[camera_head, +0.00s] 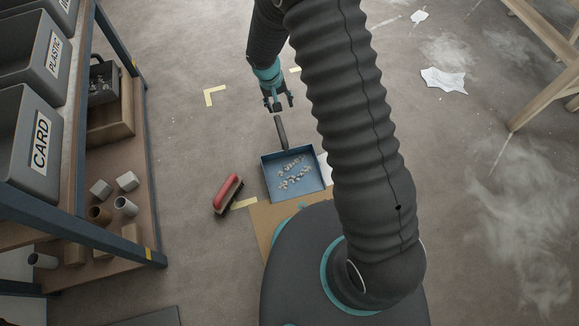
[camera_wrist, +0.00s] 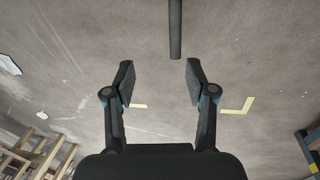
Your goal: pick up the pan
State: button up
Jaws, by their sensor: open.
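The pan (camera_head: 306,186) is a blue dustpan lying on the floor in the head view, with several pale crumbs in it. Its dark handle (camera_head: 280,132) points away from my base, up the picture toward my gripper (camera_head: 278,104). My gripper is open and empty, just beyond the handle's end. In the wrist view my gripper (camera_wrist: 159,82) has its fingers spread wide, and the end of the handle (camera_wrist: 175,35) shows at the top, ahead of the fingertips and slightly right of their middle. The pan's tray is outside the wrist view.
A red brush (camera_head: 228,192) lies left of the pan. A shelf (camera_head: 112,180) with labelled bins stands at the left. Cardboard (camera_head: 264,222) lies by my base. Floor around the handle is clear.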

send_near(282, 136)
jog(key=f, duration=0.1)
jog(key=w+f+b, duration=0.1)
jog(key=f, duration=0.1)
jog(key=d+f, duration=0.1)
jog(key=f, duration=0.1)
jog(key=shift+w+d, duration=0.1)
jog(key=shift+w, duration=0.15)
jog(key=shift+s+d+f+b, duration=0.1)
jog(key=shift+s+f+b, duration=0.1)
jog(key=shift+f, duration=0.65)
jog(key=shift+s+d+f+b, duration=0.1)
jog(key=shift+f+b, duration=0.15)
jog(key=shift+f, duration=0.65)
jog(key=shift+s+d+f+b, duration=0.1)
jog(key=shift+f+b, duration=0.1)
jog(key=shift+f, duration=0.65)
jog(key=shift+d+f, duration=0.1)
jog(key=shift+f, duration=0.4)
grip_shut()
